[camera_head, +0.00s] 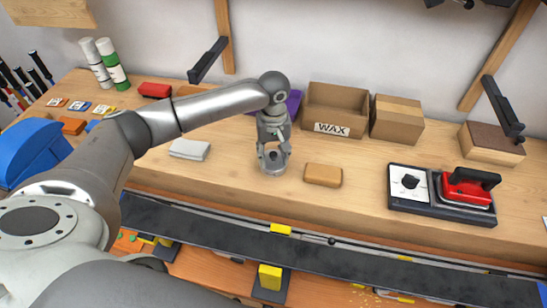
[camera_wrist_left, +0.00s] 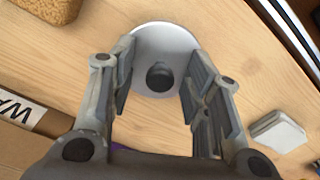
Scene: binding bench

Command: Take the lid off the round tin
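The round tin (camera_head: 272,171) stands on the wooden bench, mostly hidden behind my left gripper in the head view. In the left wrist view its pale round lid (camera_wrist_left: 172,40) shows from above, with a dark knob (camera_wrist_left: 160,76) in the middle. My left gripper (camera_head: 273,154) points down just over the tin. In the left wrist view its two fingers (camera_wrist_left: 160,100) are spread apart, one on each side of the knob, with clear space between them and it. Whether the fingers touch the rim cannot be told. My right gripper is not in view.
A tan block (camera_head: 323,175) lies close right of the tin. A pale folded cloth or pad (camera_head: 190,149) lies to the left. The WAX box (camera_head: 336,107) and a closed carton (camera_head: 397,121) stand behind. A device with a red iron (camera_head: 466,190) sits at right.

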